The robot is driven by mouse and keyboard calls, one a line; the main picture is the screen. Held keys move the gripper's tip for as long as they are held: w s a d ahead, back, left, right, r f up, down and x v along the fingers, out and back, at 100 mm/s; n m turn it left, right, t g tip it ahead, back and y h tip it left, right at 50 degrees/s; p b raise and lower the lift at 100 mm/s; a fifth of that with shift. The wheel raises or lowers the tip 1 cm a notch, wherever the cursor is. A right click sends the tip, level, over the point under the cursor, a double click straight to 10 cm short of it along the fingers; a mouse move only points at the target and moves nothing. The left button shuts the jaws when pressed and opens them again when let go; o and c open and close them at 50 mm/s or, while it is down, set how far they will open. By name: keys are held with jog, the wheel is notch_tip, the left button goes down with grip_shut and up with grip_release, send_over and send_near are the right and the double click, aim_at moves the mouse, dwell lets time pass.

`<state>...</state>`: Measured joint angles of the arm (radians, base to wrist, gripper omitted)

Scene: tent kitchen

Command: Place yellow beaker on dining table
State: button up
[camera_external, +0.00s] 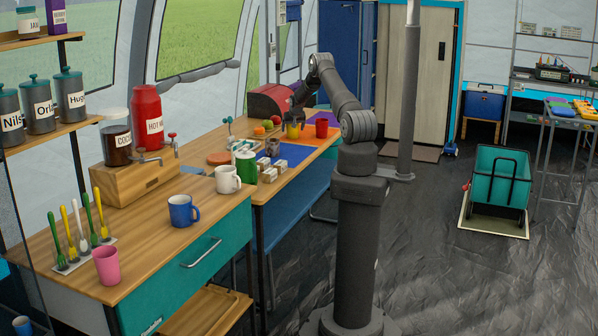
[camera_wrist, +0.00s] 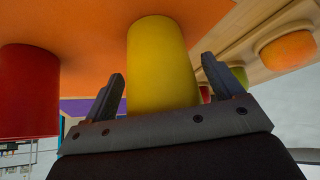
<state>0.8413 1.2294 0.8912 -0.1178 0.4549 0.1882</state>
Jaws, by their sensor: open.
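The yellow beaker (camera_external: 292,130) stands on an orange mat at the far part of the wooden dining table (camera_external: 266,191). In the wrist view the yellow beaker (camera_wrist: 160,62) is between the fingers of my gripper (camera_wrist: 162,72), its base against the orange mat (camera_wrist: 90,18). The fingers are open, one on each side of it, with visible gaps. In the external view my gripper (camera_external: 294,112) is at the beaker, partly hiding its upper part.
A red beaker (camera_external: 321,128) stands close beside the yellow one. Fruit (camera_external: 268,124) lies on the other side. Cups and a green canister (camera_external: 246,165) stand nearer along the table; a blue mat (camera_external: 292,154) has some clear surface.

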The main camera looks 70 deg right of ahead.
jog(key=v, duration=1.2)
jog(key=shift+d+f, duration=0.1)
jog(key=x, duration=1.2)
dwell(0.3)
